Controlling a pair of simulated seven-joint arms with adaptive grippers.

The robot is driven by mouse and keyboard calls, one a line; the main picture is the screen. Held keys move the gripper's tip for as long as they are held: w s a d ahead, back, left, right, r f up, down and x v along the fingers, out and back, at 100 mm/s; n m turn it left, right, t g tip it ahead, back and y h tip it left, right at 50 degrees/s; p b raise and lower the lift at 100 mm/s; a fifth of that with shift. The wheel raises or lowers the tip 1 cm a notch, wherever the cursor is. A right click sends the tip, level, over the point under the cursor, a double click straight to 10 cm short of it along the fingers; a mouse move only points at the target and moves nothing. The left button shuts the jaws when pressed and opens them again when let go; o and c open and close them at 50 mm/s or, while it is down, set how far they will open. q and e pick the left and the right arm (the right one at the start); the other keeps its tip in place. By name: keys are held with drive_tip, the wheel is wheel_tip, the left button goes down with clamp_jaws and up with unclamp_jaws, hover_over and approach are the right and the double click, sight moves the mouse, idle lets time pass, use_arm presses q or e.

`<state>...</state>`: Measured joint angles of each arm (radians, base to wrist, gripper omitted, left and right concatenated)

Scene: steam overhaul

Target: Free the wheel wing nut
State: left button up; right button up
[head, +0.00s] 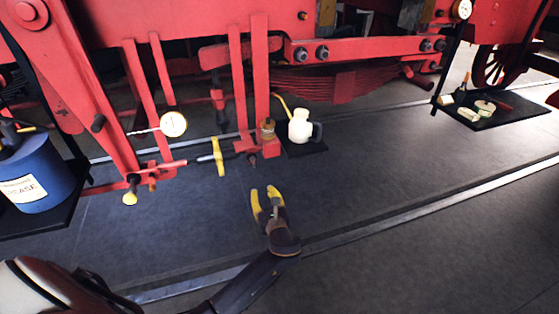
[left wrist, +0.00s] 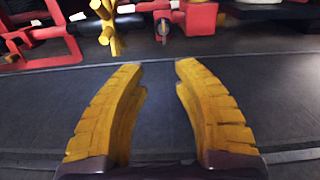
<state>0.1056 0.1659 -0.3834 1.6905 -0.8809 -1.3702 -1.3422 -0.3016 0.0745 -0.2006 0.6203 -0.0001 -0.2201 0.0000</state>
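A yellow cross-piece with two wings (head: 218,156) sits on a horizontal rod of the red linkage; it looks like the wing nut, but I cannot be sure. It also shows in the left wrist view (left wrist: 106,28), upright at the top, left of centre. My left gripper (head: 267,190) is open and empty, its yellow fingers pointing toward the red linkage. It is below and to the right of the yellow piece, clearly apart from it. The fingers also show apart in the left wrist view (left wrist: 160,68), with only floor between them. My right gripper is not in view.
A cream oil can (head: 300,126) stands on a dark mat right of the linkage. A blue grease drum (head: 38,180) stands on a tray at the left. A side tray (head: 520,108) holds small items. The floor in front is clear.

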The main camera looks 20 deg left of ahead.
sight(254, 162)
use_arm(q)
drive_tip(key=x, duration=0.5)
drive_tip(key=r+x, duration=0.1)
drive_tip(key=x, duration=0.5)
drive_tip(key=r+x, duration=0.1)
drive_tip(key=x, duration=0.5)
drive_tip(key=shift+w+d+r, duration=0.2)
drive_tip(key=shift+w+d, duration=0.1)
drive_tip(key=shift+w, duration=0.15)
drive_tip(key=shift+c, duration=0.3)
clamp_jaws()
drive_tip(key=shift+r, duration=0.1)
